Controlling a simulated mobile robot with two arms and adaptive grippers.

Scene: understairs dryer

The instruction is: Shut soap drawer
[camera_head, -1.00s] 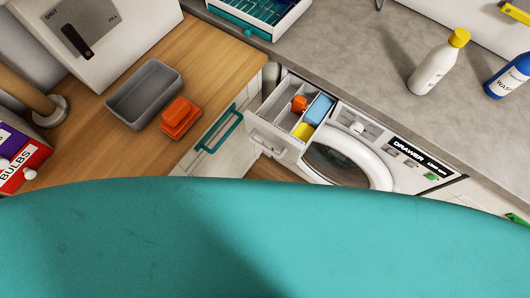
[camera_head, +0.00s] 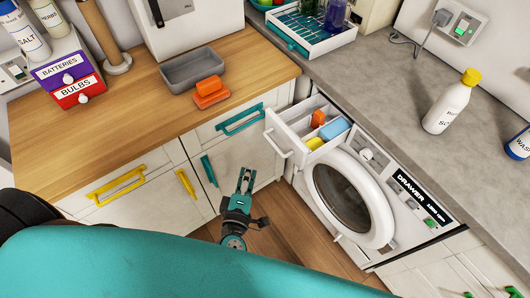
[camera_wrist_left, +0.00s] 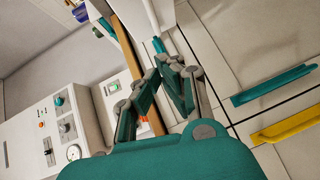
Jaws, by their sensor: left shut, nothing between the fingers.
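The soap drawer (camera_head: 283,137) is pulled out from the top left of the white washing machine in the head view. It has a pale bar handle on its front, and orange, blue and yellow items show inside it. My left gripper (camera_head: 246,174) is shut and empty. In the head view it appears below and left of the drawer front, apart from it, before the white cabinet doors. Its teal fingers (camera_wrist_left: 170,66) also show in the left wrist view, where I cannot make out the soap drawer. My right gripper is not in view.
The machine's round door (camera_head: 350,200) is below the drawer. A cabinet drawer with a teal handle (camera_head: 240,119) is close on the left. A wooden worktop (camera_head: 130,115) holds a grey tray (camera_head: 192,70) and an orange sponge-like block (camera_head: 210,92). A white bottle (camera_head: 451,103) stands on the grey counter.

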